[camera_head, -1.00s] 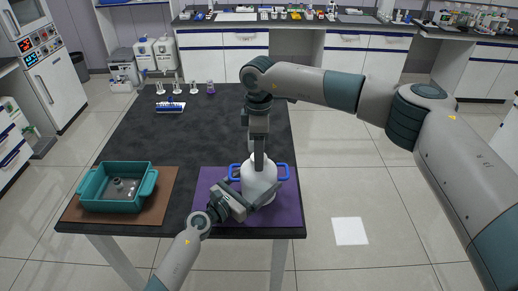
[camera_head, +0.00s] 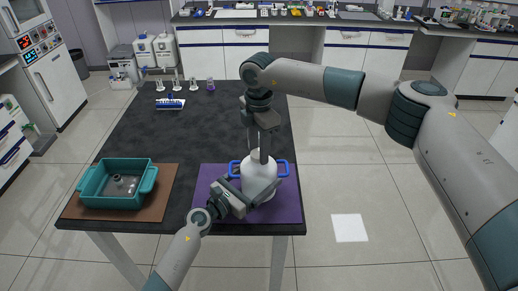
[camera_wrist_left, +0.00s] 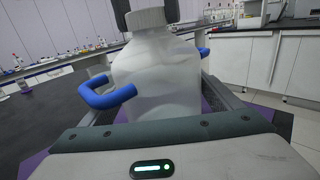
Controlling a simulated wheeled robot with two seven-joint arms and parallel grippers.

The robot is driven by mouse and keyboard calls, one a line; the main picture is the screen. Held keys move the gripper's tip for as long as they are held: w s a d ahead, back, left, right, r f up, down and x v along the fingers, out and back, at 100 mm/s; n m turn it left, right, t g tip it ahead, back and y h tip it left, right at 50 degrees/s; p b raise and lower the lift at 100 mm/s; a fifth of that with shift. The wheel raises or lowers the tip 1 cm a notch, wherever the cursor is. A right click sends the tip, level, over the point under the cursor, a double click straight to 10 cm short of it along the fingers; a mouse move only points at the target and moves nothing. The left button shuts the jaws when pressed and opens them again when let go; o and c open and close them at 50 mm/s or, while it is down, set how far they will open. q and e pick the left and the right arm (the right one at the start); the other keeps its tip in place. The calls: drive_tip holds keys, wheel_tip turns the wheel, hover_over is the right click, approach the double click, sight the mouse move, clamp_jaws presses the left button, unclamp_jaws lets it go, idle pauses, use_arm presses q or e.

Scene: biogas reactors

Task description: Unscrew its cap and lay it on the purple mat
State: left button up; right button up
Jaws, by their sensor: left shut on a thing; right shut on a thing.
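A white reactor bottle (camera_head: 260,180) with blue side handles stands upright on the purple mat (camera_head: 288,208). It fills the middle of the left wrist view (camera_wrist_left: 158,80), with its white ribbed cap (camera_wrist_left: 148,18) on top. My left gripper (camera_head: 252,194) is shut around the bottle's body from the front left. My right gripper (camera_head: 261,153) comes down from above and is shut on the cap; its dark fingers show on both sides of the cap in the left wrist view. In the head view the fingers hide most of the cap.
A teal tray (camera_head: 112,201) with a grey metal part in it sits on a brown mat (camera_head: 153,213) at the left. A blue rack (camera_head: 170,103) and several small stands are at the table's far end. The table's middle is clear.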

drive_tip(key=n, duration=1.3)
drive_tip(key=shift+r, duration=0.1)
drive_tip(key=n, duration=1.1)
drive_tip(key=shift+n, duration=0.3)
drive_tip(key=n, duration=1.1)
drive_tip(key=shift+n, duration=0.4)
drive_tip(key=n, duration=0.5)
drive_tip(key=shift+n, duration=0.3)
drive_tip(key=n, duration=0.5)
drive_tip(key=shift+d+r+n, duration=0.1)
drive_tip(key=shift+n, duration=0.3)
